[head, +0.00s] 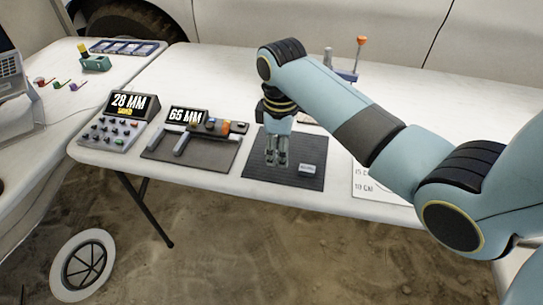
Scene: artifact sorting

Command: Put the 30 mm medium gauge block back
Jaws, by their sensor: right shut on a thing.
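My right gripper (276,158) points straight down over the dark ribbed mat (262,180). It is shut on a small grey piece between its fingertips, which I take to be the gauge block; its size marking cannot be read. The piece is low over the mat or touching it; I cannot tell which. A small pale block or label (306,169) lies on the mat to the right of the fingers, its marking too small to read. My left gripper is not in view.
Left of the mat, a measuring fixture (190,150) has a display (188,115) reading 65 MM. Further left is a button console (113,130) with a display (132,105) reading 28 MM. A white card (368,180) lies to the right. The table's front edge is close to the mat.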

